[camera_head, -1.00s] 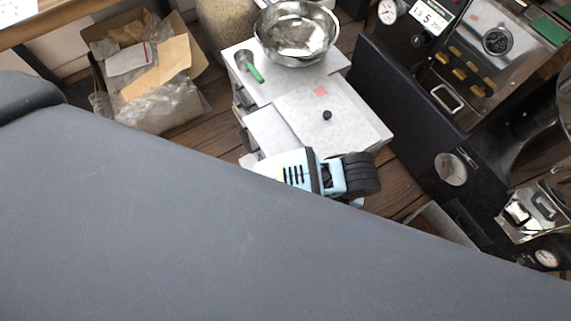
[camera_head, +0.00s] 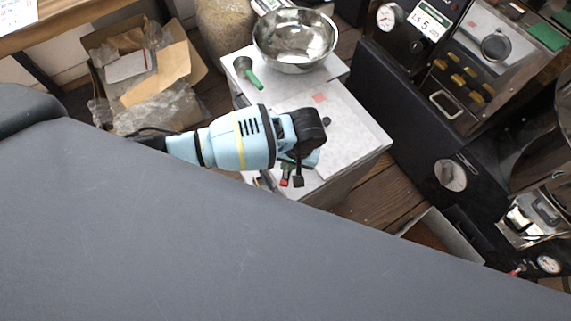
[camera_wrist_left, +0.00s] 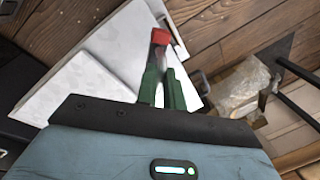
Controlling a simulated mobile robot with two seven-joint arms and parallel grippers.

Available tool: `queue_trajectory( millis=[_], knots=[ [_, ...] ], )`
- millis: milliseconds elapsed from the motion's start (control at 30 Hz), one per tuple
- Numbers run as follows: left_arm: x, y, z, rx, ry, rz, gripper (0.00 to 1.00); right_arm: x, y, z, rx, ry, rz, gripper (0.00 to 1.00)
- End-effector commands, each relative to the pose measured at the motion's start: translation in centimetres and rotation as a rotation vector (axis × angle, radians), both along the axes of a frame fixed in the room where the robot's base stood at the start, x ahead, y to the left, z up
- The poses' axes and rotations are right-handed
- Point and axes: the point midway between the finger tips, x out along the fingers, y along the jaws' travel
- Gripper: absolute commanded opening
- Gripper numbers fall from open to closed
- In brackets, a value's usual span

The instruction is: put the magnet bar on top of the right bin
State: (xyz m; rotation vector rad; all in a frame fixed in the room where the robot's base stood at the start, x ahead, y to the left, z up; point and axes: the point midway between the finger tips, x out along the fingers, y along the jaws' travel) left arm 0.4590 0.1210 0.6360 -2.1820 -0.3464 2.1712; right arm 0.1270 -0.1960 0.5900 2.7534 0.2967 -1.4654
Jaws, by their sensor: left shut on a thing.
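My left gripper (camera_head: 291,180) comes in from the left in the head view, over the near side of the pale lidded bins. It is shut on a small red piece (camera_head: 284,182), which I take for the magnet bar. In the left wrist view the red piece (camera_wrist_left: 160,37) sits at the tips of the green fingers (camera_wrist_left: 163,75). A pale bin lid with a pink label (camera_head: 350,135), which I take for the right bin, lies beyond the gripper. The arm hides part of the bins. Whether the bar touches anything is unclear. My right gripper is not in view.
A steel bowl (camera_head: 294,40) and a green-handled scoop (camera_head: 248,72) stand on the pale surface behind. A carton with paper and plastic (camera_head: 150,75) is at the back left. A dark machine (camera_head: 415,110) stands close on the right. The right part of the lid is bare.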

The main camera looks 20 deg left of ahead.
Motion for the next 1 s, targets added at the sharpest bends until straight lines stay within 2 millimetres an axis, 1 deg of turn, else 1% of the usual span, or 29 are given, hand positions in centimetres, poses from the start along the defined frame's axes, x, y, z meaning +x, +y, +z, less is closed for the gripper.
queue_trajectory(
  millis=[133, 200, 333, 800, 833, 967, 1000],
  knots=[
    [0.9, 1.3, -0.3, 0.002, -0.002, 0.002, 0.0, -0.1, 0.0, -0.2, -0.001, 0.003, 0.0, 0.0],
    [0.6, 1.1, -1.8, 0.002, 0.001, -0.001, 0.0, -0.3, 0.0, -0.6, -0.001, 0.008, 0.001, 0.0],
    [0.7, 1.1, -3.3, 0.001, 0.0, 0.0, 0.0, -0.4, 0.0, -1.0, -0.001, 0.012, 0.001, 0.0],
    [0.7, 1.0, -3.9, 0.0, -0.002, 0.001, 0.0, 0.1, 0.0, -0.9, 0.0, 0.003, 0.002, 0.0],
    [0.7, 1.1, -3.9, 0.0, -0.002, 0.001, 0.12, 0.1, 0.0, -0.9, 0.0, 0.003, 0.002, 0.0],
    [0.7, 1.1, -3.9, 0.0, -0.002, 0.001, 0.29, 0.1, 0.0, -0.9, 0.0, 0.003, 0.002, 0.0],
    [0.7, 1.1, -3.9, 0.0, -0.002, 0.001, 0.31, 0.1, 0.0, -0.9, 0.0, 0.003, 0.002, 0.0]
  ],
)
